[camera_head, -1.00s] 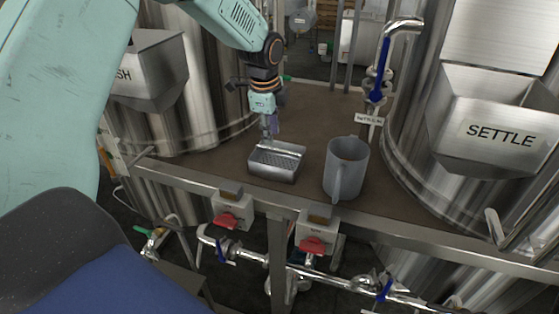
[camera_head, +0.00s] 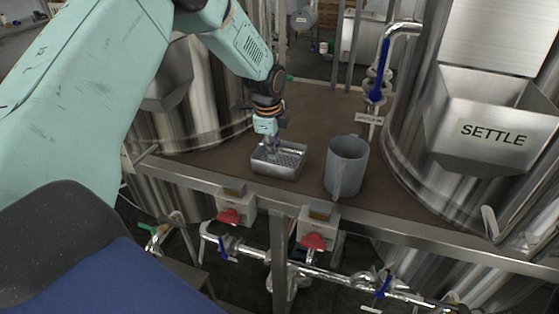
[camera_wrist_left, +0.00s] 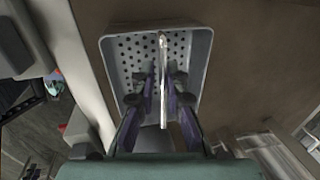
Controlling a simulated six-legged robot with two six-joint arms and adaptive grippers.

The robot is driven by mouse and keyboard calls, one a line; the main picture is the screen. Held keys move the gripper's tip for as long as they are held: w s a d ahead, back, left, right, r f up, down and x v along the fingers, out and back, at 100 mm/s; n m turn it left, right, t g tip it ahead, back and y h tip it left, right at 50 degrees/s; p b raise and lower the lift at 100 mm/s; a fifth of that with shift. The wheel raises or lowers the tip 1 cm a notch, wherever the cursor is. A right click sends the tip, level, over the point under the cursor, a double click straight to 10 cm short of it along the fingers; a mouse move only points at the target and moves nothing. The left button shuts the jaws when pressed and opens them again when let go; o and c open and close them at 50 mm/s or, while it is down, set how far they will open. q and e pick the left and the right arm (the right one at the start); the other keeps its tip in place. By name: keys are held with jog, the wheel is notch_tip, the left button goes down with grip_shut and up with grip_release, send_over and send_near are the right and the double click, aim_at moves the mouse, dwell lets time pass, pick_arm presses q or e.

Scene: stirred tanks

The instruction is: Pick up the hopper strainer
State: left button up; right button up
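The hopper strainer (camera_head: 290,174) is a rectangular metal tray with a perforated bottom, resting upright on the brown bench top. It also shows in the left wrist view (camera_wrist_left: 203,50), with a thin bright handle bar (camera_wrist_left: 163,60) running across its middle. My left gripper (camera_head: 271,152) points down into the strainer. In the left wrist view its two dark fingers (camera_wrist_left: 163,82) stand apart, one on each side of the bar, with small gaps visible. My right gripper is in neither view.
A grey jug (camera_head: 346,168) stands just right of the strainer. Steel tanks (camera_head: 440,60) rise on both sides, the right one with a hopper marked SETTLE (camera_head: 492,133). Bare bench lies behind the strainer.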

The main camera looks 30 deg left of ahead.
pick_arm(q)
jog(key=shift+w+a+f, duration=0.15)
jog(key=shift+w+f, duration=0.1)
grip_shut()
jog(key=shift+s+r, duration=0.15)
jog(key=shift+r, duration=0.1)
notch_tip(320, 180, up, 9)
jog(key=shift+f+b, duration=0.1)
jog(key=shift+b, duration=0.4)
jog(key=shift+r, duration=0.4)
jog(key=shift+s+d, duration=0.1)
jog(key=shift+d, duration=0.1)
